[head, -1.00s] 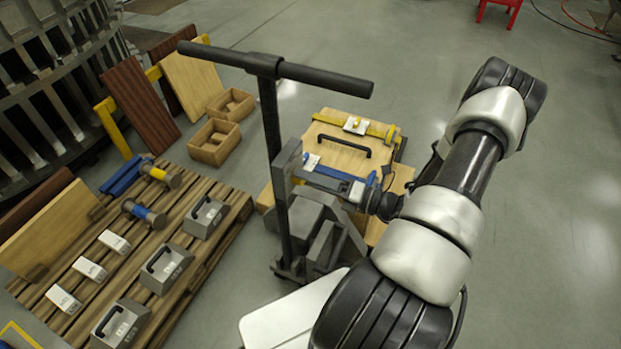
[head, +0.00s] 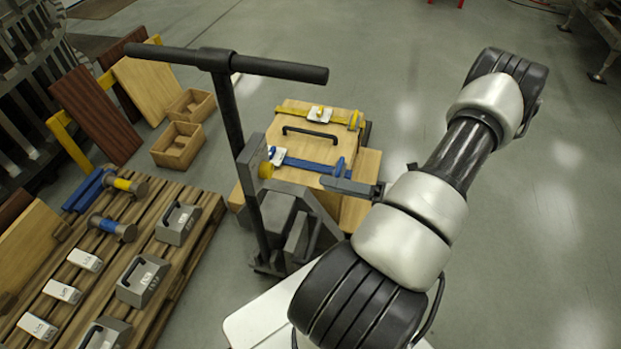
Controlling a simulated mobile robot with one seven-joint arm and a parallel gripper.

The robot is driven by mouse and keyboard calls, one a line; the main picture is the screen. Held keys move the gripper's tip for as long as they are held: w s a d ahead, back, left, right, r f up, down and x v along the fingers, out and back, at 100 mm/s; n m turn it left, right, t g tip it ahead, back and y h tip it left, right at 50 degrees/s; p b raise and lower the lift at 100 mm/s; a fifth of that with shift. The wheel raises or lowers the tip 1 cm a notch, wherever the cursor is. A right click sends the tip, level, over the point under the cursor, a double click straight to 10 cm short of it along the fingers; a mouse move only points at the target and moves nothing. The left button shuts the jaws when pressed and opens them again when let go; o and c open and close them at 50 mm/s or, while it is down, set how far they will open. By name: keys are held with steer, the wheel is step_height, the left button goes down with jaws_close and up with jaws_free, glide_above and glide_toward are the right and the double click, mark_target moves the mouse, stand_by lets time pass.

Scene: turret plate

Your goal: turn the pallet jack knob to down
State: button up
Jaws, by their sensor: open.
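The pallet jack (head: 229,115) stands upright in the middle, with a dark T-shaped handle on top. A small yellow knob (head: 266,170) shows on the right side of its column; which setting it points to is too small to read. My gripper (head: 335,184) is to the right of the knob, clear of it, with its grey finger pointing left toward the column. The gripper is open and holds nothing that I can see. My arm hides part of the gripper's base.
Behind the jack is a wooden crate (head: 310,165) with a black handle and blue and yellow clamps. A wooden pallet (head: 185,200) with grey weights, white blocks and hammers lies at left. Open floor is at right.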

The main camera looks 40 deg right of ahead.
steer(key=shift+v, duration=1.3)
